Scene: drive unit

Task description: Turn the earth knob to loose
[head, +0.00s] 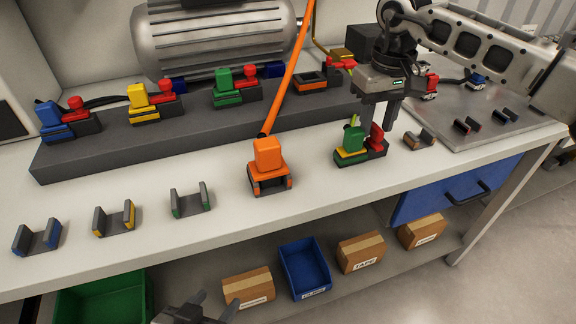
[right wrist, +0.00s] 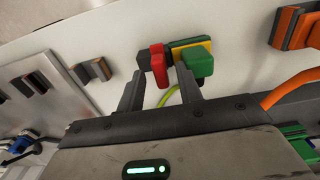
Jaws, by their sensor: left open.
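The earth connector is a green and yellow block (head: 351,143) on the front right part of the bench, with a red knob (head: 376,137) on its right side. My right gripper (head: 377,122) points down over it, fingers apart. In the right wrist view, the red knob (right wrist: 158,63) shows between the fingertips, with the green part (right wrist: 198,62) beside it, partly behind one finger. I cannot tell whether a finger touches the knob. A yellow-green wire runs from the block. My left gripper (head: 215,300) is open and empty at the bottom, below the bench front.
An orange connector (head: 267,155) with an orange cable stands left of the earth connector. Empty holders (head: 190,200) line the front edge. Blue, yellow and green connectors with red knobs sit on a dark rail (head: 120,160) behind, before a grey motor (head: 215,35). A metal plate (head: 480,105) lies right.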

